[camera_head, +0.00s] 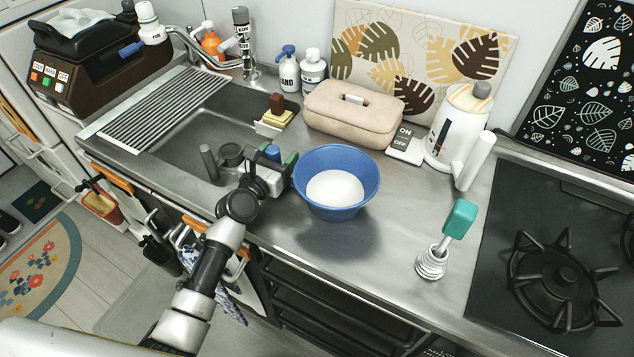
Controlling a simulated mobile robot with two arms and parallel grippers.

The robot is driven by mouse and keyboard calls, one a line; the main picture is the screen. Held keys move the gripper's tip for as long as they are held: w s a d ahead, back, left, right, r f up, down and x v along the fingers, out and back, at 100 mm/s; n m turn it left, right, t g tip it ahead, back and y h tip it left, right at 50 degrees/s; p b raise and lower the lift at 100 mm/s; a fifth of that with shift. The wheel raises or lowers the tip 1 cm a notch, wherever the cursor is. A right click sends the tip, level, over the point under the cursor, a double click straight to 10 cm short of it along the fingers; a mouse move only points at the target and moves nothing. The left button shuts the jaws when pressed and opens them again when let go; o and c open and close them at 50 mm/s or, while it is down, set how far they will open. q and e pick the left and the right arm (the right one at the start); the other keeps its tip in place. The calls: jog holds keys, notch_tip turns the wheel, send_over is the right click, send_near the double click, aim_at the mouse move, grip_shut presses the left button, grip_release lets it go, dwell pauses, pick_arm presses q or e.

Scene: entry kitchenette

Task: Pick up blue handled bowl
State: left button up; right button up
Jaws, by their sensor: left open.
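The blue bowl (367,184) stands upright on the steel counter, right of the sink, with a round white area inside it. I cannot make out a handle on it. My left gripper (283,160) is open, close beside the bowl's left rim, between the bowl and the sink. I cannot tell whether a fingertip touches the rim. My arm hides part of the counter's front edge. My right gripper is not in view.
A beige case (350,112) and a white kettle (455,125) stand behind the bowl. A whisk-like tool with a green handle (460,218) stands to the right, before the black stove (560,265). The sink (190,140) is at left. Counter in front of the bowl is clear.

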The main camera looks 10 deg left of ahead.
pick_arm(q)
jog(key=shift+s, duration=0.1)
jog(key=shift+c, duration=0.5)
grip_shut()
jog(key=shift+r, duration=0.15)
notch_tip(320, 180, up, 10)
jog(key=p, duration=0.4)
jog(key=shift+a, duration=0.1)
